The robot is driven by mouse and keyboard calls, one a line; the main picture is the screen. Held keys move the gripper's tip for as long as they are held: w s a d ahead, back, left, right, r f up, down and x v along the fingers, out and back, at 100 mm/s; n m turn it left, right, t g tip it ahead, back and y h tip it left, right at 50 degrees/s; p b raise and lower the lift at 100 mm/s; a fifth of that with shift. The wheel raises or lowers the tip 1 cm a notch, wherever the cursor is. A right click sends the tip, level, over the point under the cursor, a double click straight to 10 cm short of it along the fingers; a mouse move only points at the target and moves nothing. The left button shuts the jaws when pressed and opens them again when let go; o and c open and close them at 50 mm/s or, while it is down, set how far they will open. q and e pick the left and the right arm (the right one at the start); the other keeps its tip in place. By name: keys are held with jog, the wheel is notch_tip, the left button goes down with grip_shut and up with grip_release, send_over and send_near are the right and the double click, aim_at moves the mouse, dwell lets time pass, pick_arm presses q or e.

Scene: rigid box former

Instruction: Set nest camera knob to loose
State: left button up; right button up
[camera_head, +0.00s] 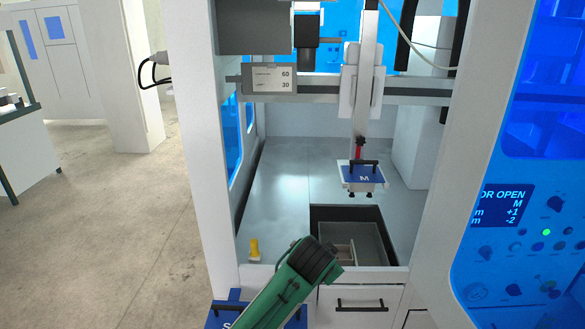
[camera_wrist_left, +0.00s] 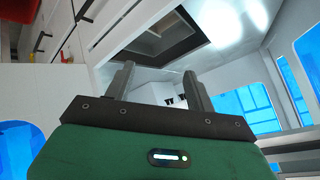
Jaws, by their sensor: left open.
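My left gripper (camera_wrist_left: 160,84) is open and empty in the left wrist view, its two grey fingers apart. In the head view the green left arm rises from the bottom to the front of the machine; its fingers do not show clearly there. A dark camera-like cylinder (camera_head: 307,30) hangs at the top of the machine, but I cannot tell whether it is the nest camera. No knob on it can be made out. The square nest opening (camera_head: 375,238) lies in the deck beyond the gripper; it also shows in the wrist view (camera_wrist_left: 188,46). My right gripper is not in view.
A blue-topped plate marked M (camera_head: 362,176) hangs above the opening. A small yellow piece (camera_head: 254,250) stands at the deck's front left. A control panel (camera_head: 505,250) with several knobs is at right.

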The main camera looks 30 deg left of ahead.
pick_arm(q)
jog(key=w+a+r+t+y, duration=0.1)
jog(key=w+r, duration=0.1)
jog(key=r, duration=0.8)
jog(key=w+a+r+t+y+p, duration=0.1)
jog(key=w+r+t, duration=0.1)
jog(key=r, duration=0.8)
jog(key=w+a+r+t+y, duration=0.1)
jog(key=w+a+r, duration=0.1)
jog(key=r, duration=0.8)
jog(key=s+a+r+n+t+y, duration=0.1)
jog(key=s+r, duration=0.2)
jog(key=r, duration=0.7)
jog(key=s+a+r+n+t+y+p, duration=0.15)
jog(key=s+r, duration=0.25)
jog(key=r, duration=0.7)
jog(key=s+a+r+y, duration=0.1)
jog(key=s+r+y, duration=0.15)
jog(key=r, duration=0.75)
jog(key=w+a+h+p, duration=0.1)
jog(key=w+a+p, duration=0.6)
jog(key=w, duration=0.4)
jog(key=shift+a, duration=0.15)
jog(key=shift+r, duration=0.1)
jog(key=c, duration=1)
